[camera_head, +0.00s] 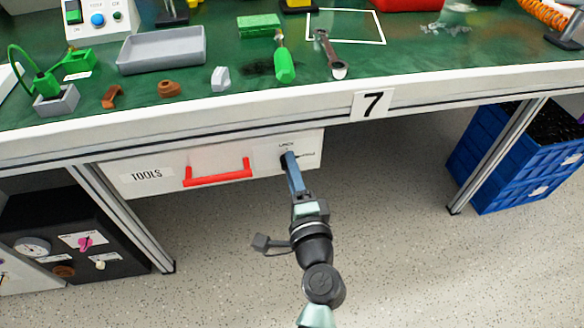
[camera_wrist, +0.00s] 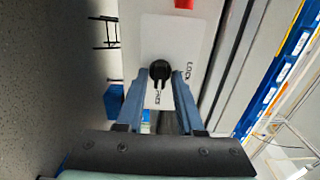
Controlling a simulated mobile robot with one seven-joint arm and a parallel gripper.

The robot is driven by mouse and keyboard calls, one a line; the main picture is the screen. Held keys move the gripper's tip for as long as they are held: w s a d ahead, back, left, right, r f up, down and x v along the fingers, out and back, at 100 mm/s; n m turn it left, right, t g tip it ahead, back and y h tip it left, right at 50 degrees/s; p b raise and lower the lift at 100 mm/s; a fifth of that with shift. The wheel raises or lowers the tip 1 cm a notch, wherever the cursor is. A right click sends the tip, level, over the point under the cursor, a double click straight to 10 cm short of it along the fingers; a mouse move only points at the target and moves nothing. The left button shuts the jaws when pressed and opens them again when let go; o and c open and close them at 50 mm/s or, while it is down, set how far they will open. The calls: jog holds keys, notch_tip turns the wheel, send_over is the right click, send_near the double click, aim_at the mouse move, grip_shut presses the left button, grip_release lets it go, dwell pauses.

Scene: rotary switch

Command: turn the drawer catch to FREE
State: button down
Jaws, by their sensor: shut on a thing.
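The white drawer (camera_head: 265,160) labelled TOOLS hangs shut under the green bench and has a red handle (camera_head: 218,175). The catch is a small black knob (camera_wrist: 160,70) on a pale plate at the drawer's right end. A LOCK label (camera_wrist: 188,71) shows right of the knob in the wrist view; a second label (camera_wrist: 157,92) below it is too small to read surely. My gripper (camera_head: 289,158) reaches the drawer front, its blue fingers on either side of the knob (camera_wrist: 159,77), shut on it. In the head view the fingers mostly hide the knob; its exact pointing is unclear.
The bench edge with a number 7 plate (camera_head: 373,104) runs just above the drawer. Bench legs (camera_head: 497,155) stand at both sides. A blue crate (camera_head: 515,160) is at right and a dark panel box (camera_head: 85,240) at lower left. The floor between is clear.

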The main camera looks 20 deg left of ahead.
jog(key=c, duration=0.8)
grip_release()
jog(key=shift+c, duration=0.2)
jog(key=shift+s, duration=0.1)
jog(key=p+v, duration=0.1)
jog(key=v, duration=1.1)
jog(key=shift+s+d, duration=0.25)
jog(key=shift+s, duration=0.05)
